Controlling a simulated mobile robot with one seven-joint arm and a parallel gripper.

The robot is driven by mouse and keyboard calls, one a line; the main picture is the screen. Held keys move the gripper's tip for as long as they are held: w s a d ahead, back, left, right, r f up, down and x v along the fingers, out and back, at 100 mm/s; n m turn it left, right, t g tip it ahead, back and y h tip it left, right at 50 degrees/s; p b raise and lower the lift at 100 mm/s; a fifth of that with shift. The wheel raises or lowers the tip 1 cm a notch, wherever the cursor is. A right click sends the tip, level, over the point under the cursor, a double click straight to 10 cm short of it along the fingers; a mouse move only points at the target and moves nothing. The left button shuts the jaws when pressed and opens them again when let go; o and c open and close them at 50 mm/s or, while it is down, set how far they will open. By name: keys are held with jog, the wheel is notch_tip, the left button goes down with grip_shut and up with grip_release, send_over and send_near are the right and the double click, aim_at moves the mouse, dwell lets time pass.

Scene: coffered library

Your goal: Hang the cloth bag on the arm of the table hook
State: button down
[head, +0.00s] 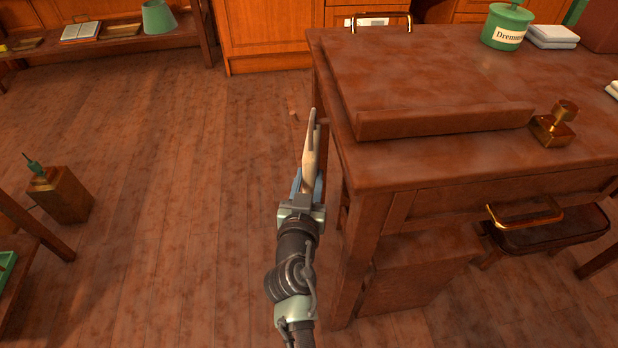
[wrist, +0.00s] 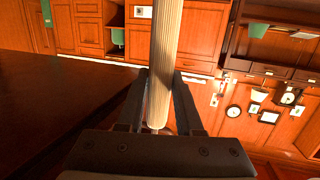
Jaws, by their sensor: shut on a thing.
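My gripper (head: 308,187) is beside the left edge of the wooden table, shut on a slim cream thing (head: 311,155). A brass piece with a block base and knob (head: 555,125) stands on the table.
The table (head: 440,75) fills the right side, with a raised ledge (head: 445,122) on top. A green canister (head: 506,27) stands at its back. A brass-railed stool (head: 545,228) is by its front. A wooden block (head: 60,195) stands left. Floor left of the gripper is clear.

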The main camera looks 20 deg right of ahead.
jog(key=shift+c, duration=2.4)
grip_release()
jog(key=shift+s, duration=0.1)
jog(key=p+v, duration=0.1)
jog(key=v, duration=1.1)
jog(key=shift+s+a, duration=0.2)
jog(key=shift+s, duration=0.15)
jog(key=shift+r, duration=0.15)
